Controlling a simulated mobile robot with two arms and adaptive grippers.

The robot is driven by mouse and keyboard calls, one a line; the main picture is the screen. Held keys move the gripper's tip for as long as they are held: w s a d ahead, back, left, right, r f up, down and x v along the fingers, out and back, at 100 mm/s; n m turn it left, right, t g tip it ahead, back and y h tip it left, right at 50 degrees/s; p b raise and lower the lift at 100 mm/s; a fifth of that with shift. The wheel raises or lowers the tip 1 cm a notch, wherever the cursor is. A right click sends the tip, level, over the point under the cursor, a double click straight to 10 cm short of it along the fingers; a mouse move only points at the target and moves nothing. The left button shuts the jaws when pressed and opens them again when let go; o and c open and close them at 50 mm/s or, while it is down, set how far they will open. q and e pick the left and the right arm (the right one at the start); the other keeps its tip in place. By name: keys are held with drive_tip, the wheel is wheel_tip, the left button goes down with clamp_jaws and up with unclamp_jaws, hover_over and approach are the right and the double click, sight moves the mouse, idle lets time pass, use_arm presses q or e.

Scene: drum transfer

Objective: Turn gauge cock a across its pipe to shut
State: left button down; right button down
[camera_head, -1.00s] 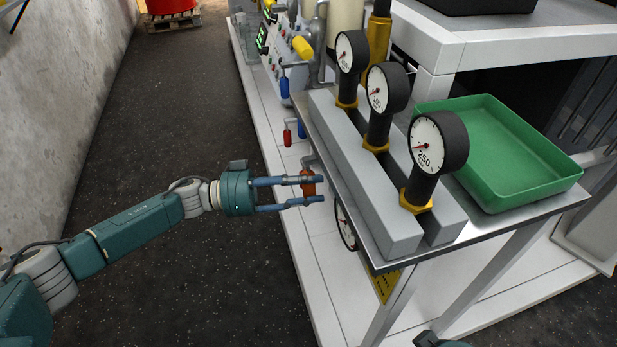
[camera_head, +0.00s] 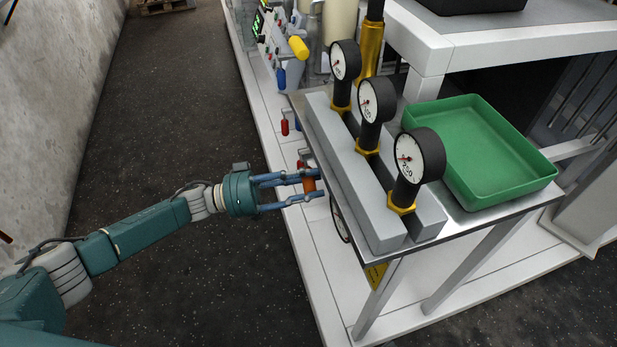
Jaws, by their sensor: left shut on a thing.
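My left gripper (camera_head: 317,184) reaches in from the left to the near-left side of the metal bench. Its fingers are closed around a small orange cock handle (camera_head: 309,185), which shows between them. This appears to be gauge cock a, but I can read no letter on it. Its pipe is mostly hidden by the fingers and the bench edge, so I cannot tell its angle to the pipe. A dial gauge (camera_head: 341,222) sits just below the fingers, partly hidden under the bench edge. My right gripper is not in view.
Three black gauges stand on the grey blocks, the nearest (camera_head: 418,157) at the front. A green tray (camera_head: 490,160) lies to their right. A red handle (camera_head: 285,127) and a blue one (camera_head: 281,78) are further back. The dark floor at left is clear.

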use_arm(q)
drive_tip(key=shift+r, duration=0.15)
drive_tip(key=shift+w, duration=0.1)
drive_tip(key=c, duration=1.2)
unclamp_jaws()
drive_tip(key=v, duration=1.2)
